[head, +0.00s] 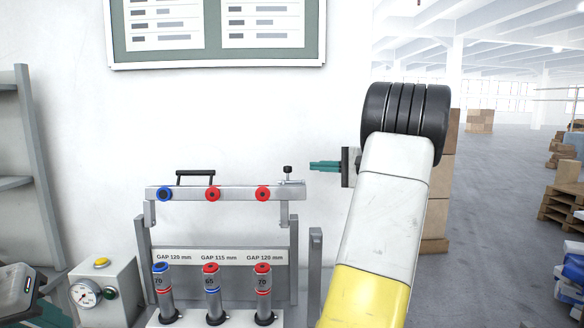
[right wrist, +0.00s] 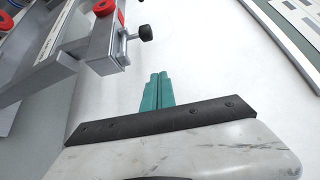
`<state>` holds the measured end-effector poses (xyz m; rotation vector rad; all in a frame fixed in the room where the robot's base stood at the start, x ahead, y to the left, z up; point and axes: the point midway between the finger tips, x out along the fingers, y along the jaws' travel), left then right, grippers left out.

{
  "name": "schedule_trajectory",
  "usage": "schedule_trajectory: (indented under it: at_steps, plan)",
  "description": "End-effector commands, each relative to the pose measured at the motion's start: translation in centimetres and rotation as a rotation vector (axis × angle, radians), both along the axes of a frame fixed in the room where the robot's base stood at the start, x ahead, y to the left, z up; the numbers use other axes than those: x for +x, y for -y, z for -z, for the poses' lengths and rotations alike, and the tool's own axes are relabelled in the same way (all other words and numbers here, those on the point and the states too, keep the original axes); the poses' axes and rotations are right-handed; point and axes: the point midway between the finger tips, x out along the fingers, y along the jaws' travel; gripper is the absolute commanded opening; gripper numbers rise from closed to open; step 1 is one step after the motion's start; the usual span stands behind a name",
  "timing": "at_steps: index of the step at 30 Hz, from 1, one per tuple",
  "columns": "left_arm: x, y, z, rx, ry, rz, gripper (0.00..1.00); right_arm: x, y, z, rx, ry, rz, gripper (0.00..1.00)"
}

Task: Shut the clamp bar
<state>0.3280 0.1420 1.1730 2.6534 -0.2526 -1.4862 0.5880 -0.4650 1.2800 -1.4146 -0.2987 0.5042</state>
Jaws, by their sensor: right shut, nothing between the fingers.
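The clamp bar (head: 230,193) is a grey horizontal bar carrying one blue and two red round pads. It stands raised above the upright cylinders, with a black handle (head: 195,174) on top and a small black knob (head: 287,170) at its right end. My right gripper (head: 312,166) is shut and empty, just right of the knob and apart from it. In the right wrist view, its teal fingers (right wrist: 157,90) are together, below the knob (right wrist: 145,33) and the bar's end (right wrist: 103,52). At the lower left, part of my left gripper (head: 45,314) shows; its fingertips are unclear.
Several cylinders (head: 212,295) stand below the bar under gap labels. A grey box (head: 105,292) with a gauge and buttons stands left of them, and a grey post (head: 315,262) right. A board (head: 216,58) hangs on the wall. Boxes and pallets stand far right.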

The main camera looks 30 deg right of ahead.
Motion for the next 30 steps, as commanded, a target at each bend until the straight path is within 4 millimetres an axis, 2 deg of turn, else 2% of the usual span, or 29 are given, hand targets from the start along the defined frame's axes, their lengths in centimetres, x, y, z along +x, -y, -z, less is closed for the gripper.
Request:
schedule_trajectory:
  at_steps: [6, 9, 12, 16, 30]
  plan:
    - [0.0, 0.0, 0.0, 0.0, 0.0, 0.0, 0.36, 4.3, -2.7, 0.5, 0.0, 0.001, -0.005, 0.0]
    - [0.0, 0.0, 0.0, 0.0, 0.0, 0.0, 0.36, 5.5, -3.6, 0.6, 0.0, 0.001, -0.003, 0.0]
    - [0.0, 0.0, 0.0, 0.0, -0.001, 0.0, 0.36, 3.9, -4.6, 0.1, -0.002, 0.001, 0.0, 0.0]
    - [0.0, 0.0, 0.0, 0.0, 0.0, 0.0, 0.36, 2.9, -5.4, 0.0, 0.0, 0.0, 0.0, 0.0]
    - [0.0, 0.0, 0.0, 0.0, 0.0, 0.0, 0.36, 2.4, -5.8, -0.1, -0.001, 0.001, -0.001, 0.0]
